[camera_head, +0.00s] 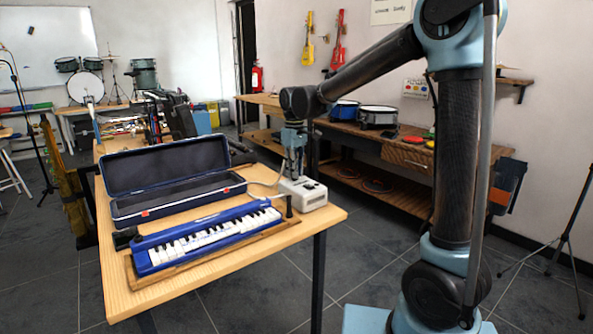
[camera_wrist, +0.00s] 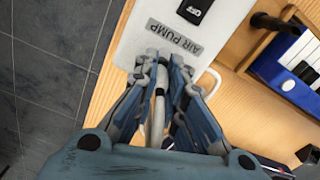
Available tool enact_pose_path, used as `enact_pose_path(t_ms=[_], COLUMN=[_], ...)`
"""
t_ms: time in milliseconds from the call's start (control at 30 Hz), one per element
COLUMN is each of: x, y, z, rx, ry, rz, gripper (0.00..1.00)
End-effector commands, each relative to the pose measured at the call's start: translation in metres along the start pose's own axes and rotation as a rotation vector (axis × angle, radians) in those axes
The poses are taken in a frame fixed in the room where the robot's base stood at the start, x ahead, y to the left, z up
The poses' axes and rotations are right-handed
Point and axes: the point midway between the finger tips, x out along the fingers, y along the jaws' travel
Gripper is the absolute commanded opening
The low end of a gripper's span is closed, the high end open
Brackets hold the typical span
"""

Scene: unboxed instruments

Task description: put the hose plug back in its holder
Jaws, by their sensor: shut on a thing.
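My gripper (camera_head: 294,168) points down over the white air pump (camera_head: 303,194) at the table's right end. In the wrist view my gripper (camera_wrist: 163,68) is shut on the hose plug (camera_wrist: 158,108), a pale slim piece with a dark band, mostly hidden between the fingers. The fingertips are beside the pump's label edge (camera_wrist: 172,38); I cannot tell whether they touch it. A pale hose (camera_wrist: 213,78) curves out to the right of the fingers. A black upright post (camera_head: 289,207) stands by the keyboard's right end; I cannot tell whether it is the holder.
The blue keyboard (camera_head: 207,236) lies on a wooden board at the table's front. An open dark case (camera_head: 165,170) lies behind it. A black block (camera_head: 125,238) is at the keyboard's left end. Bare wooden tabletop (camera_head: 325,214) shows at the right edge.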

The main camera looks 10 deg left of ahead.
Motion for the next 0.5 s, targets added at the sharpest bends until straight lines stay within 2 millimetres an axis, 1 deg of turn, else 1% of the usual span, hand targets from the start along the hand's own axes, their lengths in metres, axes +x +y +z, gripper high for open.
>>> enact_pose_path(t_ms=[467,500], x=[0.0041,0.0041], y=[0.0000,0.0000], z=[0.0003,0.0003], rx=[0.000,0.000], ry=[0.000,0.000], rz=[0.000,0.000], gripper=[0.00,0.17])
